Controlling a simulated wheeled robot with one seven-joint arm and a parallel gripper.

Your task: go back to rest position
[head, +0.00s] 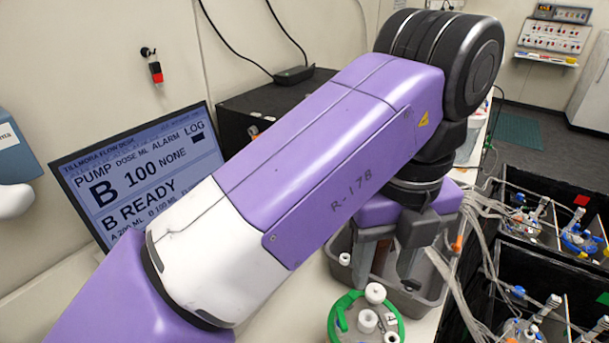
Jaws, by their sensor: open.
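My gripper (386,276) points down at the end of my purple and white arm, right of the picture's middle. Its dark fingers are apart, and I see nothing held between them. It is over or inside a grey tub (428,302) on the bench; I cannot tell how deep. A vessel with a green ring (337,312) and white caps stands just in front of the tub, apart from the fingers. My arm hides part of the bench behind it.
A screen (135,180) reading "B READY" stands at the left by the wall. A black box (262,105) is behind my arm. Grey tubes (482,245) run from the tub area to black bays with several vessels (580,240) at the right. Open floor (540,105) lies beyond.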

